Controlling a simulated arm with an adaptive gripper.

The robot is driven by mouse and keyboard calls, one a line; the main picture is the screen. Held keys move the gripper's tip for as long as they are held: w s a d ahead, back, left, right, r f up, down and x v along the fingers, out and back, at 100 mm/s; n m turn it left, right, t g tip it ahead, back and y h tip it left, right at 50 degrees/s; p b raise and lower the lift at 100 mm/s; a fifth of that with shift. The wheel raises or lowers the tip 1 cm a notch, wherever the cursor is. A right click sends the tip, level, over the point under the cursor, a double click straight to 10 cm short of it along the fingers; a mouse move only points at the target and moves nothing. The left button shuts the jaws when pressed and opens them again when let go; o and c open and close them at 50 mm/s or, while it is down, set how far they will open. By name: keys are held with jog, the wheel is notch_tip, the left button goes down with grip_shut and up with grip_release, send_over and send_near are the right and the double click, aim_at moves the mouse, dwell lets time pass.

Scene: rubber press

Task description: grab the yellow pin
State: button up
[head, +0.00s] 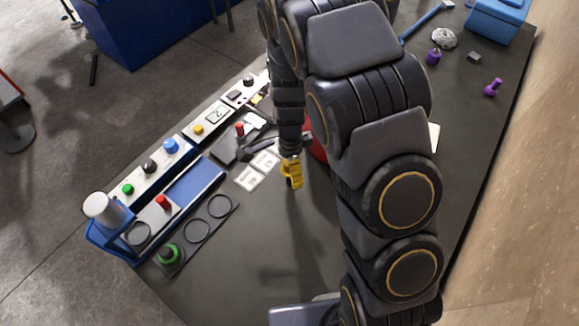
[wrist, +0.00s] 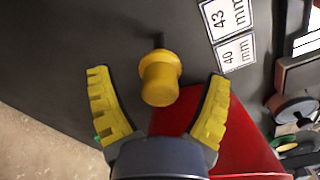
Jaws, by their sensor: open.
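The yellow pin (wrist: 162,78) shows in the wrist view, with a wide collar and a thin dark shaft beyond it. My gripper (wrist: 157,74) is open, with one yellow ridged finger on each side of the pin. A gap shows between the pin and both fingers, so they look apart from it. In the head view my gripper (head: 292,172) hangs over the dark table, near the white size cards. There I cannot tell the pin apart from the yellow fingers.
Cards marked 43 mm (wrist: 227,15) and 40 mm (wrist: 236,53) lie beside the pin. A red object (wrist: 238,130) lies close to the right finger. A blue-and-white press station (head: 195,185) stands at left. Purple pins (head: 493,87) are far right. The table's front is clear.

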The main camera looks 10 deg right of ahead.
notch_tip(320, 180, down, 3)
jog(key=shift+r, duration=0.15)
jog(key=c, duration=1.4)
